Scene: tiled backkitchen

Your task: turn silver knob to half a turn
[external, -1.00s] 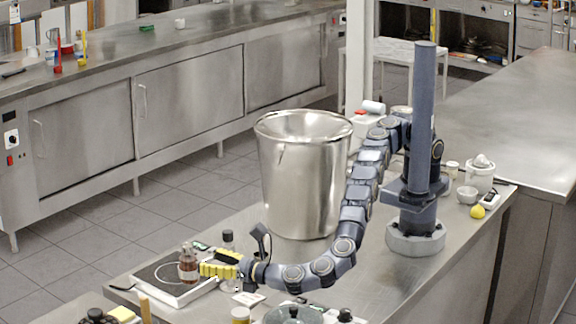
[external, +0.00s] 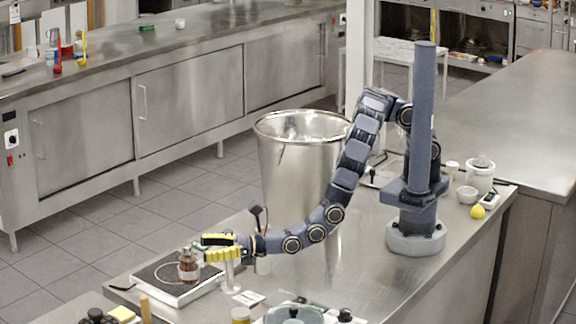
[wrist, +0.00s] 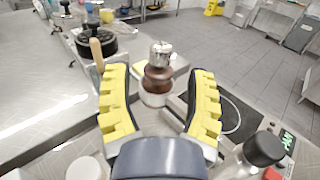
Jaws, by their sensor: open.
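The silver knob (wrist: 161,52) tops a small grinder-like vessel with a brown middle (wrist: 158,78) and a paler lower part. The vessel stands upright by the hot plate's dark top (external: 160,270) in the external view, where it looks reddish brown (external: 188,266). My gripper (external: 204,247) has yellow ribbed fingers and is just above and to the right of the vessel. In the wrist view my open gripper (wrist: 160,71) has one finger on each side of the vessel, with visible gaps. I cannot tell how far beyond the fingertips the knob is.
A large steel pot (external: 300,165) stands behind my arm. A wooden-handled item (wrist: 97,52) stands at left.

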